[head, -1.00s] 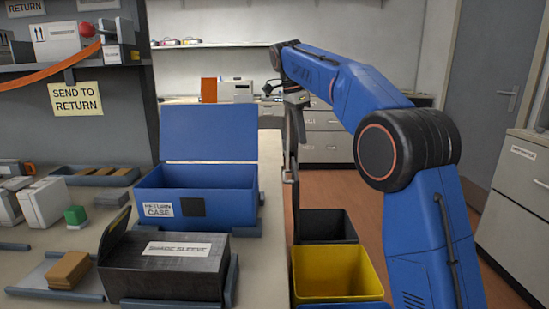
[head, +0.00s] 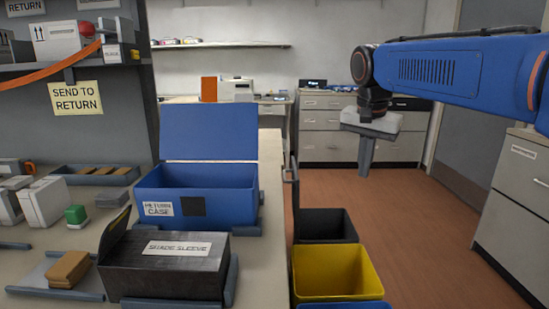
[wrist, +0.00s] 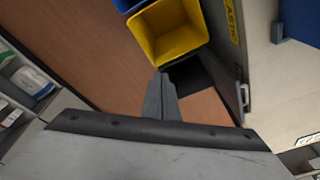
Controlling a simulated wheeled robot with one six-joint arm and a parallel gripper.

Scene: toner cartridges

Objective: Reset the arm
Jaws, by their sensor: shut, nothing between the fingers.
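My arm (head: 455,72) reaches in from the right edge of the head view. My gripper (head: 365,172) hangs from it, pointing down over the open floor, to the right of the bins and clear of the bench. Its fingers are shut with nothing between them. In the wrist view the closed fingers (wrist: 161,98) point toward the floor and the yellow bin.
The bench holds an open blue return case (head: 228,196) and a black shade sleeve box (head: 165,268). A yellow bin (head: 338,272) and a black bin (head: 327,226) stand beside it on the floor. Grey cabinets stand behind and at right (head: 510,215).

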